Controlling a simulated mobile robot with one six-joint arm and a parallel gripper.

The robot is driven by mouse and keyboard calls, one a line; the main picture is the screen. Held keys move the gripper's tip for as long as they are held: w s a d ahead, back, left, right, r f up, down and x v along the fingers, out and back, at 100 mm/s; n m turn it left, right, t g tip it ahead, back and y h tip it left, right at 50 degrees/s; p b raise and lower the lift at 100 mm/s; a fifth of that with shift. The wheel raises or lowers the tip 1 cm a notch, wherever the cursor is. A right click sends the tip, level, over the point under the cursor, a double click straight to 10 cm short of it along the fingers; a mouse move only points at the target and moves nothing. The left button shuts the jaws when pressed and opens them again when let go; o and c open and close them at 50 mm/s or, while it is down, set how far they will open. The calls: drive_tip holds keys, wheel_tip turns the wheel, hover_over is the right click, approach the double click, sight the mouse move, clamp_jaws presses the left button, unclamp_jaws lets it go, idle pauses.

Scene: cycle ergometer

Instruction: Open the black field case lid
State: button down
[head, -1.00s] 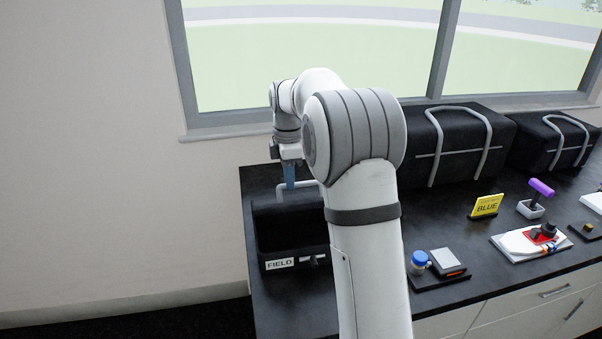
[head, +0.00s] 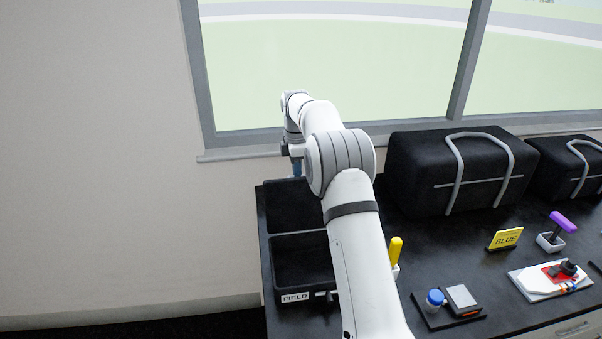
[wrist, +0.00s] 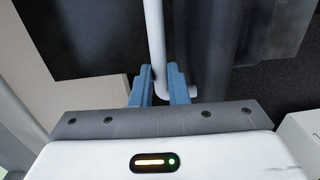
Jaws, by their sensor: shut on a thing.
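The black field case (head: 300,262) stands on the left end of the dark counter, with a white FIELD label on its front. Its lid (head: 290,205) is swung up and back behind the box, and the dark inside shows. My gripper (head: 297,170) is at the lid's far edge, partly hidden behind my arm. In the wrist view, the blue fingers of my gripper (wrist: 159,85) are shut on the pale bar handle (wrist: 156,35) of the lid. The dark lid panel (wrist: 90,40) fills much of that view. My arm covers the case's right side.
A large black bag (head: 455,172) with grey handles stands to the right at the back. The window and wall lie close behind.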

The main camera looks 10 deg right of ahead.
drive_tip(key=shift+w+f, duration=1.25)
drive_tip(key=shift+w, duration=0.25)
drive_tip(key=c, duration=1.4)
unclamp_jaws()
drive_tip(key=shift+w+r, duration=0.1)
drive_tip(key=shift+c, duration=0.2)
drive_tip(key=shift+o, duration=0.2)
drive_tip(key=shift+r, duration=0.15)
wheel_tip(320, 180, up, 8)
drive_tip(key=shift+w, duration=0.25)
